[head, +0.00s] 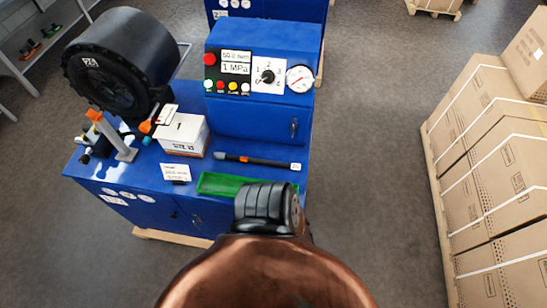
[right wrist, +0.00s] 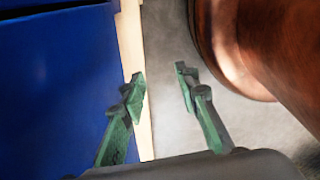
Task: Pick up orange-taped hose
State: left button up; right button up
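A short black hose with an orange band (head: 255,161) lies on the blue bench top, behind the green tray (head: 215,184). A small white tag is at its right end. My right gripper (right wrist: 160,86) is open and empty in the right wrist view, with its two green fingers apart beside the blue bench side and a pale wooden edge. The hose does not show in that view. In the head view my copper arm and a black joint cover part of the tray, and the right gripper is hidden. My left gripper is in neither view.
The blue bench (head: 150,203) carries a black round crimper (head: 120,62), a white box (head: 184,134), a small stand with orange parts and a control panel (head: 255,74). Cardboard boxes (head: 495,170) are stacked at the right. The floor between is clear.

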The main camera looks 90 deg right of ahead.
aim_at(218, 155)
jog(key=k, duration=0.35)
jog(key=z, duration=0.7)
